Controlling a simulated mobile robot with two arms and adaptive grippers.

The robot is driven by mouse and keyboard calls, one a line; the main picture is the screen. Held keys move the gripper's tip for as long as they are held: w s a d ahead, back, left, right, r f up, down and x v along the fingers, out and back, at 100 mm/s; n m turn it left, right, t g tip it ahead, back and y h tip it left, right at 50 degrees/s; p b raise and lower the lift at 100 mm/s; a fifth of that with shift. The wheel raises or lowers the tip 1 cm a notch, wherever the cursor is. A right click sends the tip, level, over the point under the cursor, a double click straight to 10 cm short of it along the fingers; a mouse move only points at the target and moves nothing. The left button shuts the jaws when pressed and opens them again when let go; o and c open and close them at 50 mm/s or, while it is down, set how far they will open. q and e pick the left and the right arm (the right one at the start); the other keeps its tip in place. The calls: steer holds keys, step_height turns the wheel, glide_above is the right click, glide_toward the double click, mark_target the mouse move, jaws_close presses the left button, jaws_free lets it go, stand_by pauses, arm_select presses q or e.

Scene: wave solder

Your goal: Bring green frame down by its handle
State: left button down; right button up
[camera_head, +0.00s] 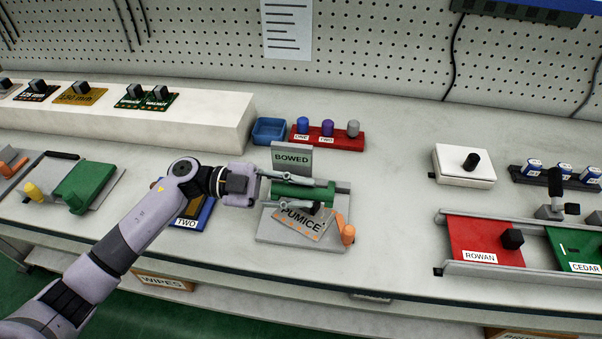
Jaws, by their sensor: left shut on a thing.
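The green frame (300,192) stands tilted up on a grey fixture (273,236) in the middle of the bench. A grey board marked PUMICE (300,224) with orange dots lies on the fixture, in front of and below the frame. My left gripper (321,196) reaches in from the left, its fingers stretched across the green frame. It is shut on the frame's handle, which is mostly hidden by the fingers. An orange knob (348,234) sits at the fixture's right side. My right gripper is not in view.
A BOWED sign (291,158) stands just behind the fixture. A red rack (338,141) with several capped pegs and a blue bin (269,131) are behind it. A second green-framed fixture (85,186) lies at left. The bench right of the fixture is clear up to the rail (500,272).

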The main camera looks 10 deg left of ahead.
arm_select(q)
steer(key=shift+s+f, duration=0.65)
steer(key=shift+f, duration=0.35)
steer(key=c, duration=1.7)
jaws_free()
steer(key=shift+o, duration=1.4)
steer(key=shift+w+r, duration=0.1)
steer(key=shift+w, duration=0.1)
steer(key=shift+r, duration=0.1)
steer(key=a, duration=1.2)
